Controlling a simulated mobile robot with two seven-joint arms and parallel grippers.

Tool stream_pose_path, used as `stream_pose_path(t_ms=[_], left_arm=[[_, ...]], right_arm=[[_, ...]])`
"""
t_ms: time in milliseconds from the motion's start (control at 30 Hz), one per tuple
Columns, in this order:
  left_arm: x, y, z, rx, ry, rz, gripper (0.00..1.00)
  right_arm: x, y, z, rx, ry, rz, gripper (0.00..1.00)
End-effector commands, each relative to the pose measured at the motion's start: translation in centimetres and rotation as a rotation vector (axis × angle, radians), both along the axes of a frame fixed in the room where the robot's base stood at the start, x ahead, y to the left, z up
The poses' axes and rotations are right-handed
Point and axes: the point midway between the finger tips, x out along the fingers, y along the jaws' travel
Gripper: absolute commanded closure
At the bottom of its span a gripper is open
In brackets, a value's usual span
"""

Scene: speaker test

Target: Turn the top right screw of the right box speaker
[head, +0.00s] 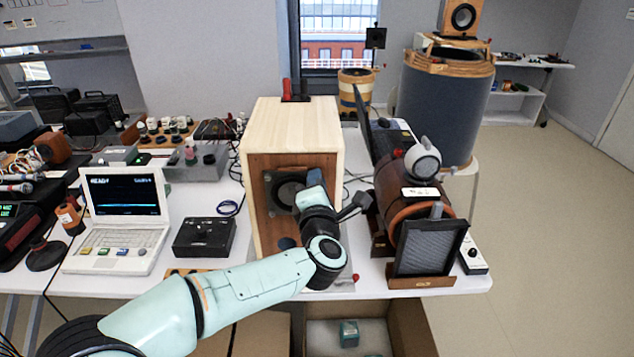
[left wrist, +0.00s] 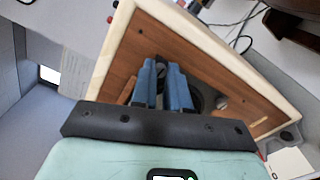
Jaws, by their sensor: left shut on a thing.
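A box speaker (head: 292,127) of pale wood with a brown front panel stands on the white table. Its dark round driver (head: 272,190) is partly covered by my arm. My left gripper (head: 315,178) is at the upper right of the driver, against the front panel. In the left wrist view, its blue fingers (left wrist: 163,66) are shut close together at the brown panel (left wrist: 205,55). They are shut on the top right screw, which the fingers themselves hide. A dark hole or screw head (left wrist: 140,30) shows near a panel corner. My right gripper is not in view.
A white laptop (head: 125,215) and a black box (head: 205,237) stand left of the speaker. A brown cylinder (head: 395,190) and a black framed panel (head: 431,247) stand close on its right. An open carton (head: 415,325) is below the table edge.

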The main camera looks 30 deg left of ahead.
Motion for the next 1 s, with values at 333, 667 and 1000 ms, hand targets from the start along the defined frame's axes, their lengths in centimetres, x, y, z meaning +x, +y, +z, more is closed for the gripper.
stream_pose_path(t_ms=[333, 667, 1000], left_arm=[[0.0, 0.0, -0.1, -0.001, 0.002, -0.001, 0.75], [-1.3, -0.9, 0.0, -0.003, -0.001, -0.003, 0.75], [-7.7, -4.8, 0.0, -0.002, 0.001, -0.005, 0.75]], right_arm=[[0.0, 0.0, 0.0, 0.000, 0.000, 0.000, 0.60], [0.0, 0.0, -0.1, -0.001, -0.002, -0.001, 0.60], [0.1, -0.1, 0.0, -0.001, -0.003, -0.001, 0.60]])
